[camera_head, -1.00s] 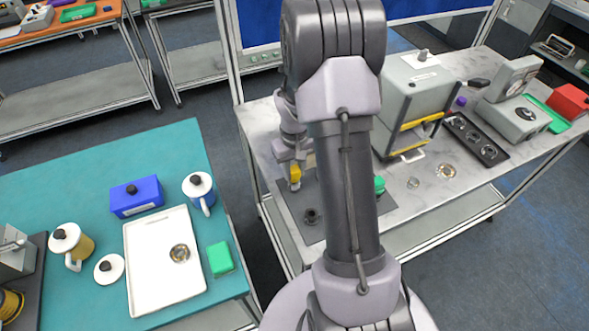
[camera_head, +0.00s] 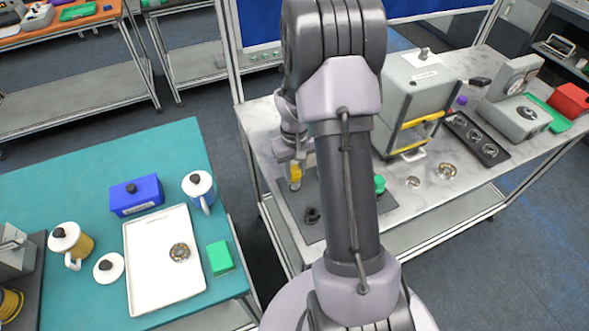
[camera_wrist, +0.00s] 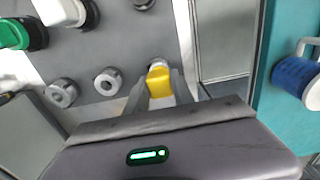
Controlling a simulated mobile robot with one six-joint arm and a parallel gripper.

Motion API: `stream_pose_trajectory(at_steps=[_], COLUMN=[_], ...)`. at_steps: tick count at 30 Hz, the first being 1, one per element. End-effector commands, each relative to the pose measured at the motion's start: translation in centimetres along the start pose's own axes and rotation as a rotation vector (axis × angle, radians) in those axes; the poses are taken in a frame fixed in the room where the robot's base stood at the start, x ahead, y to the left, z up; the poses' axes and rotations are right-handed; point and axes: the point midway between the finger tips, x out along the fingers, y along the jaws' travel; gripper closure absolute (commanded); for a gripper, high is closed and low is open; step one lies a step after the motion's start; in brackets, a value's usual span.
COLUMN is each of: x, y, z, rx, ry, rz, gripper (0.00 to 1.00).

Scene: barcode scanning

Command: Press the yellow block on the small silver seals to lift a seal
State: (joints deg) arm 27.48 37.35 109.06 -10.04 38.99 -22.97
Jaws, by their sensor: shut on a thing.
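The yellow block (camera_head: 296,171) is held upright in my gripper (camera_head: 295,182) over the grey mat on the marble bench. In the wrist view the yellow block (camera_wrist: 160,88) sits between the two fingers of my gripper (camera_wrist: 160,82), with a pale, silvery end at its far side. Two silver round pieces with centre holes, one (camera_wrist: 108,80) and another (camera_wrist: 61,92), stand on the grey mat to the left of the block, apart from it. I cannot tell whether the block touches a seal beneath it; its far end hides that spot.
A dark knobbed piece (camera_head: 311,215) stands on the grey mat (camera_head: 309,232), with a green-topped piece (camera_head: 379,184) right of my arm. A grey machine (camera_head: 408,95) stands behind. A white tray (camera_head: 142,270) and mugs are on the teal table. My arm hides part of the bench.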

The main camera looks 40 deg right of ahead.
Motion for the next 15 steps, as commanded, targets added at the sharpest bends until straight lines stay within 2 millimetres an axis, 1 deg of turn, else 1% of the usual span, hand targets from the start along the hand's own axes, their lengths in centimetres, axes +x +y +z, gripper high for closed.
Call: stream_pose_trajectory(at_steps=[15], x=[0.68], y=[0.00], z=[0.00], rx=[0.000], ry=[0.000], rz=[0.000], gripper=[1.00])
